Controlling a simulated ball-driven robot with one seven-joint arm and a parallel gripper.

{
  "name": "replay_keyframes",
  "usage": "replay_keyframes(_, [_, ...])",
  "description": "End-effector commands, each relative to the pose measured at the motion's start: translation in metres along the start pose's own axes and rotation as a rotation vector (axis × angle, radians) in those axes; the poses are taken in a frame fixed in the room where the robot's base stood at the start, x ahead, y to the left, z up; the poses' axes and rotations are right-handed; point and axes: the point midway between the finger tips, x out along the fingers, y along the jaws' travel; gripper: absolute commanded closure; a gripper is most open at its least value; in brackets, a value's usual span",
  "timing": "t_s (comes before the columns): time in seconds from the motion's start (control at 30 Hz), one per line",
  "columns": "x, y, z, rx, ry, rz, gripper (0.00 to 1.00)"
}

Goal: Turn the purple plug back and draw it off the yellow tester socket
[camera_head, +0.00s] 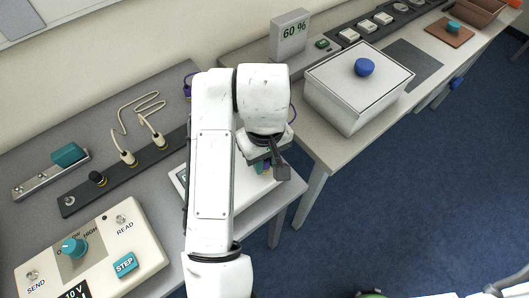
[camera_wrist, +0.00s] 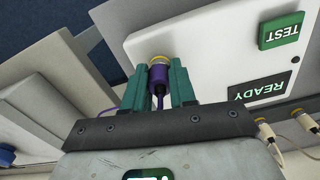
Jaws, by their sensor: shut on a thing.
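The purple plug (camera_wrist: 158,76) is between the teal fingers of my gripper (camera_wrist: 157,82) in the wrist view. The gripper is shut on it. The yellow tester socket (camera_wrist: 160,60) shows just beyond the plug's far end, on the white tester (camera_wrist: 215,50). The plug appears to be still at the socket; I cannot tell how it is turned. A purple cable (camera_wrist: 160,103) runs back from the plug between the fingers. In the camera_head view, my gripper (camera_head: 264,166) is over the tester (camera_head: 250,194), and my arm and hand hide the plug and socket.
The tester bears a green TEST button (camera_wrist: 281,30) and a READY display (camera_wrist: 264,90). A control box (camera_head: 145,243) and a dark socket strip (camera_head: 150,162) with pale cables are left of my arm. A white lidded box (camera_head: 345,112) stands on the right-hand table.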

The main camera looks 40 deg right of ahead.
Motion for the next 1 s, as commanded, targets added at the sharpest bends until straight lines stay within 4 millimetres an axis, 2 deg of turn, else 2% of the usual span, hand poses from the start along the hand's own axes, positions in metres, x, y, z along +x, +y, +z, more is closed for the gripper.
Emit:
replay_keyframes(0.4, [-0.001,0.000,0.000,-0.013,0.000,0.000,1.00])
replay_keyframes(1.0, [-0.022,0.000,0.000,-0.012,0.000,0.000,1.00])
